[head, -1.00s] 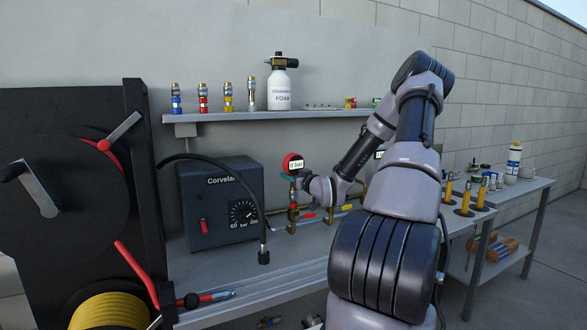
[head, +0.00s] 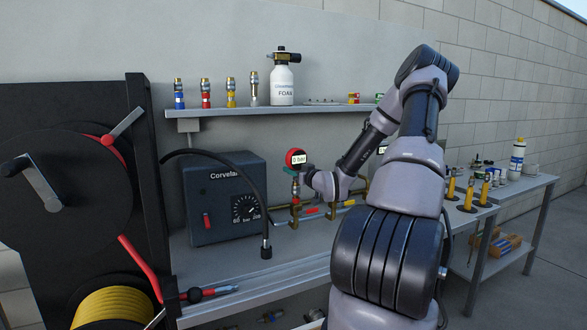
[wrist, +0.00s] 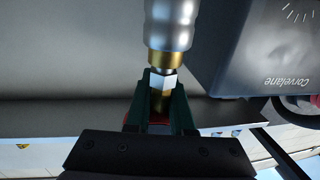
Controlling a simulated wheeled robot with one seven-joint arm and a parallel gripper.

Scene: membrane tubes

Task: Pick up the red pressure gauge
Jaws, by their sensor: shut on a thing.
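The red pressure gauge (head: 296,157), with a white display, stands upright above the brass pipework on the bench. My gripper (head: 296,177) is just under its round head, at the stem. In the wrist view my gripper (wrist: 161,95) has its dark green fingers shut on the stem's metal hex part (wrist: 161,82). A silver coupling (wrist: 170,28) with a brass ring lies in line with the stem and seems to touch it. Only a sliver of red shows behind the fingers; the rest of the gauge is hidden there.
A dark Corvelane box (head: 222,200) with a dial stands left of the gauge, with a black hose (head: 262,190) hanging in front. A shelf (head: 230,113) above holds several coloured couplings and a foam bottle (head: 283,85). A hose reel (head: 70,190) stands far left.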

